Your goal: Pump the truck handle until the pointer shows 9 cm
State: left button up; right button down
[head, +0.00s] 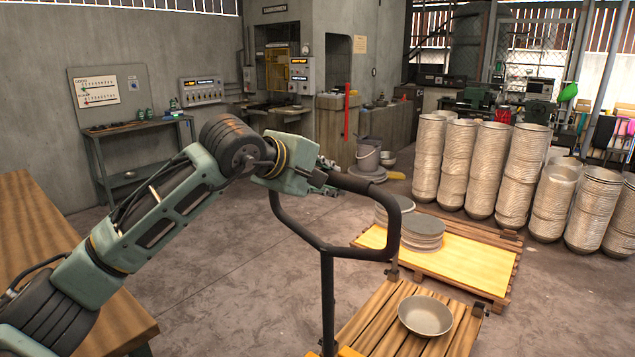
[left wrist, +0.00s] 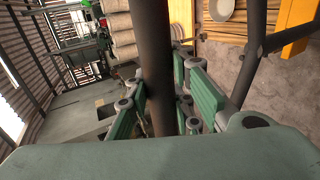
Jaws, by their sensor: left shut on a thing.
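The truck handle (head: 327,270) is a dark loop of tube on an upright shaft in the middle of the head view. My left gripper (head: 328,180) is at the top bar of the loop, shut on it. In the left wrist view the dark bar (left wrist: 153,60) runs between the green fingers of my left gripper (left wrist: 160,108). An orange part of the truck (head: 345,352) shows at the bottom edge. A pointer or scale for the height is not visible. My right gripper is not in view.
A slatted wooden pallet (head: 375,318) carries a metal bowl (head: 425,315). Behind it a yellow-topped pallet (head: 460,265) holds stacked discs (head: 422,232). Tall bowl stacks (head: 495,165) stand at the right. A wooden table (head: 35,225) is at the left. The floor (head: 220,260) between is clear.

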pick_arm(q)
jog(key=s+a+f+b, duration=0.1)
jog(key=s+a+b, duration=0.6)
jog(key=s, duration=0.3)
jog(key=shift+s+a+f+b, duration=0.2)
jog(key=shift+s+a+b, duration=0.15)
jog(key=shift+b, duration=0.25)
